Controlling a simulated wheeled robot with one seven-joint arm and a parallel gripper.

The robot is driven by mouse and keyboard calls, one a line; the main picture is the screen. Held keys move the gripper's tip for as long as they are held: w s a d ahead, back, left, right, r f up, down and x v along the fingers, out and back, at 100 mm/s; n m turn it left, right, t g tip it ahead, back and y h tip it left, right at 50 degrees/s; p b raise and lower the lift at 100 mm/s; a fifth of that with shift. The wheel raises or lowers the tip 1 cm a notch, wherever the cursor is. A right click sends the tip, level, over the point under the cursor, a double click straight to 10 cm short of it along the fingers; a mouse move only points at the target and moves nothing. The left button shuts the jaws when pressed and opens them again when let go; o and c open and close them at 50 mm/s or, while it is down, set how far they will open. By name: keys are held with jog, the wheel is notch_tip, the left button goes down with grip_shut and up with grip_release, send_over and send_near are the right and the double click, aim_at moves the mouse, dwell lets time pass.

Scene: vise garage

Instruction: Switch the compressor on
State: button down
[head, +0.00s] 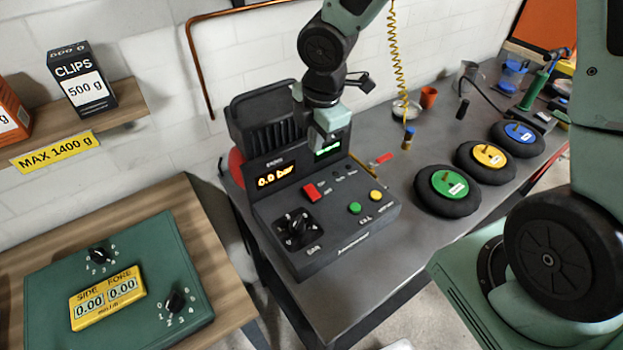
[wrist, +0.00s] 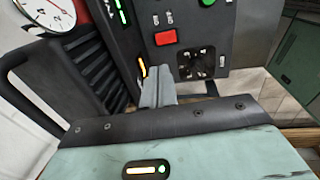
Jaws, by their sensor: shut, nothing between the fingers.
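The compressor (head: 335,240) is a dark console on the grey bench with an upright display panel. Its left display (head: 276,177) reads 0.0 bar; a green display (head: 328,149) is partly hidden by my gripper. A red switch (head: 311,192) sits on the sloped face, and shows in the wrist view (wrist: 166,38). Near it are a black knob (head: 297,228), a green button (head: 355,208) and a yellow button (head: 376,196). My gripper (head: 322,145) is shut and empty, above the console by the display panel. Its fingers (wrist: 157,88) show in the wrist view, apart from the switch.
Wheels with green (head: 449,183), yellow (head: 489,155) and blue (head: 520,132) hubs lie right of the compressor. A yellow coiled hose (head: 399,60) hangs behind. A green panel (head: 110,285) with knobs lies on the wooden table at left. A shelf holds a CLIPS box (head: 82,80).

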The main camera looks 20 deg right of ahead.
aim_at(313, 192)
jog(key=f, duration=0.4)
jog(key=w+f+b, duration=0.1)
jog(key=f, duration=0.4)
jog(key=f+b, duration=0.1)
jog(key=f, duration=0.3)
jog(key=shift+w+a+f, duration=0.25)
jog(key=shift+w+f, duration=0.15)
jog(key=shift+w+f, duration=0.1)
jog(key=shift+f, duration=0.15)
jog(key=shift+s+d+b, duration=0.15)
jog(key=shift+s+b, duration=0.3)
jog(key=shift+s, duration=0.35)
jog(key=shift+r, duration=0.2)
